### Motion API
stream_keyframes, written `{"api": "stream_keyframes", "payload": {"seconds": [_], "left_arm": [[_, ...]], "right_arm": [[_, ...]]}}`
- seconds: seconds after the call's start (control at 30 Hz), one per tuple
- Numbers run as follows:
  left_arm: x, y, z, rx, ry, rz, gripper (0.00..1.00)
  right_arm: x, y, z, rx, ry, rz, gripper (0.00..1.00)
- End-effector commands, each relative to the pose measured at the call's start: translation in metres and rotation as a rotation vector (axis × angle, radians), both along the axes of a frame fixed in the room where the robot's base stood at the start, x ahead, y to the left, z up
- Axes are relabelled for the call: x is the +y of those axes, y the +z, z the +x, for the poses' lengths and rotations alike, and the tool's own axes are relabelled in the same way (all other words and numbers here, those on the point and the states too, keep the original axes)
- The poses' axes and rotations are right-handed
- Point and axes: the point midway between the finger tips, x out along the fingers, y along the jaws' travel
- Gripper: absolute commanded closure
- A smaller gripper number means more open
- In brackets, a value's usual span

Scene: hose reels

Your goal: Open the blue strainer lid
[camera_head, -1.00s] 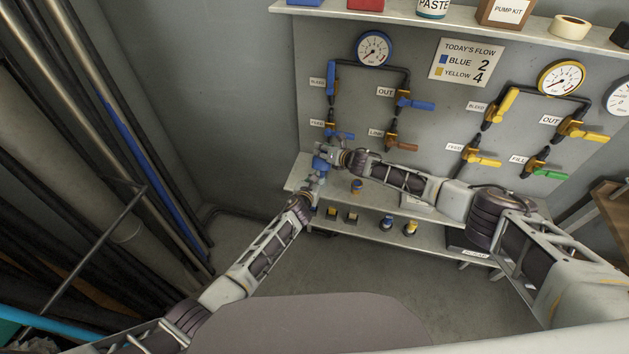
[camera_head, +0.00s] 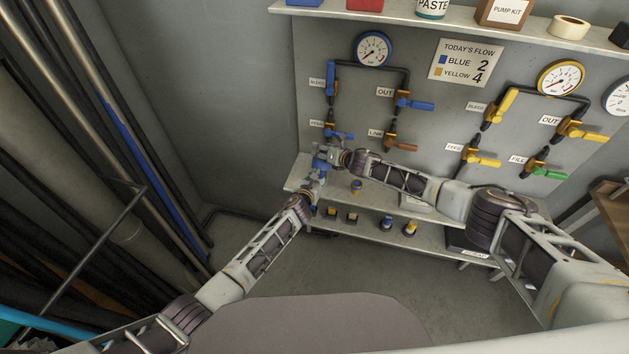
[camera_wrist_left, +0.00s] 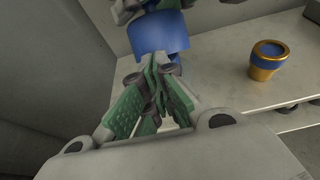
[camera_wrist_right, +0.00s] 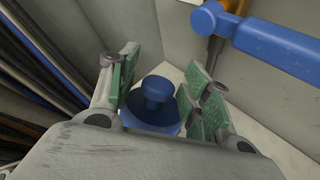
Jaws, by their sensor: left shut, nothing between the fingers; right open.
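The blue strainer (camera_head: 322,162) stands at the left end of the grey shelf below the blue pipework, partly hidden by my grippers. In the right wrist view its blue lid (camera_wrist_right: 150,114) has a round knob (camera_wrist_right: 157,88) on top, and the lid looks seated. My right gripper (camera_wrist_right: 162,76) is open, with its green-padded fingers on either side of the knob, apart from it. My left gripper (camera_wrist_left: 158,68) is shut and empty, its tips close in front of the strainer's blue body (camera_wrist_left: 158,35); I cannot tell whether they touch.
A brass-and-blue cup-like part (camera_wrist_left: 265,60) stands on the shelf to the right of the strainer. A blue valve handle (camera_wrist_right: 275,48) is near my right gripper. Several small parts sit on the lower shelf (camera_head: 375,236). Long pipes (camera_head: 150,150) lean at the left.

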Motion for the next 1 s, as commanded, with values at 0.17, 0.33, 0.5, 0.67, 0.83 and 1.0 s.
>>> {"api": "stream_keyframes", "payload": {"seconds": [0.17, 0.33, 0.5, 0.67, 0.83, 1.0], "left_arm": [[0.0, 0.0, 0.0, 0.001, 0.0, 0.0, 1.0], [0.0, -0.001, 0.0, 0.001, 0.0, 0.0, 1.0], [0.0, -0.001, 0.0, 0.001, 0.0, 0.0, 1.0], [0.0, -0.001, 0.0, 0.001, 0.0, 0.0, 1.0], [0.0, 0.0, 0.0, 0.001, 0.0, 0.0, 1.0], [0.0, 0.0, 0.0, 0.001, 0.0, 0.0, 1.0]], "right_arm": [[0.0, 0.0, -0.002, 0.0, 0.001, 0.001, 0.51], [-0.004, 0.002, -0.005, 0.0, 0.0, 0.0, 0.51], [-0.008, 0.006, -0.012, 0.001, 0.0, 0.0, 0.51], [-0.013, 0.01, -0.02, 0.001, 0.0, 0.0, 0.51], [-0.019, 0.014, -0.028, 0.001, 0.0, 0.0, 0.51], [-0.025, 0.02, -0.037, 0.0, -0.001, -0.001, 0.51]]}}
